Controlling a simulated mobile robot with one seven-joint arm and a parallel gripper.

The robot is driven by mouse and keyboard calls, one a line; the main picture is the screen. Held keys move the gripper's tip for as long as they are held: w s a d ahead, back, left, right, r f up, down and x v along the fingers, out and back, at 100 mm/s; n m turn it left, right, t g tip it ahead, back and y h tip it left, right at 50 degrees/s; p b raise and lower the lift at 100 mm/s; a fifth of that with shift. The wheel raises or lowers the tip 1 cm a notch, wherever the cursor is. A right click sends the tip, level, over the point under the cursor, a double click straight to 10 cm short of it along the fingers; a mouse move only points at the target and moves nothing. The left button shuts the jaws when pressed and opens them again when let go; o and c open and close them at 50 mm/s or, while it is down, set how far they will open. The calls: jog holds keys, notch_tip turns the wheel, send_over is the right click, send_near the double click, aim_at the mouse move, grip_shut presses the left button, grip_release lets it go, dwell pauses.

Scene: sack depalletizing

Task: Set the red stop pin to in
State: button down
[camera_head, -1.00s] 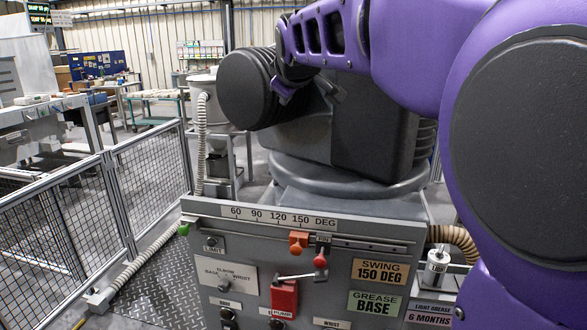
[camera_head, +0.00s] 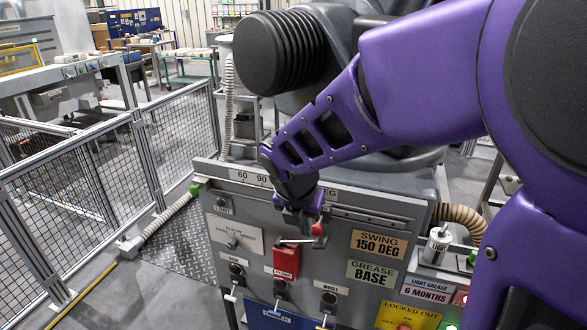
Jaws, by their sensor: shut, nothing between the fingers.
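The red stop pin (camera_head: 318,229) shows as a small red knob on the front of the grey control box (camera_head: 205,190), below the degree scale. Whether it is in or out is too small to tell. My gripper (camera_head: 303,222) is shut and empty, in front of the scale and just left of the pin's knob. Whether it touches the pin cannot be told. My gripper and wrist hide part of the scale (camera_head: 248,178) and its rail. The orange slide block is hidden from view.
A red pump switch (camera_head: 285,262) with a metal lever sits below my gripper. Several labelled switches line the panel's lower part. A grease can (camera_head: 437,244) stands at right on a shelf. A mesh fence (camera_head: 80,180) runs along the left. The floor between has free room.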

aim_at(317, 226)
jog(key=w+d+f+b, duration=0.2)
jog(key=w+f+b, duration=0.4)
jog(key=f, duration=0.1)
jog(key=shift+w+d+f+b, duration=0.3)
jog(key=shift+d+f+b, duration=0.05)
jog(key=shift+b, duration=0.05)
jog(key=shift+w+d+r+p, duration=0.15)
jog(key=shift+w+d+p, duration=0.1)
jog(key=shift+w+p, duration=0.4)
jog(key=shift+w+d+r+p, duration=0.1)
jog(key=shift+w+d+p, duration=0.15)
jog(key=shift+w+p, duration=0.35)
jog(key=shift+w+d+f, duration=0.15)
jog(key=shift+w+d, duration=0.05)
jog(key=shift+w, duration=0.35)
jog(key=shift+s+a, duration=0.1)
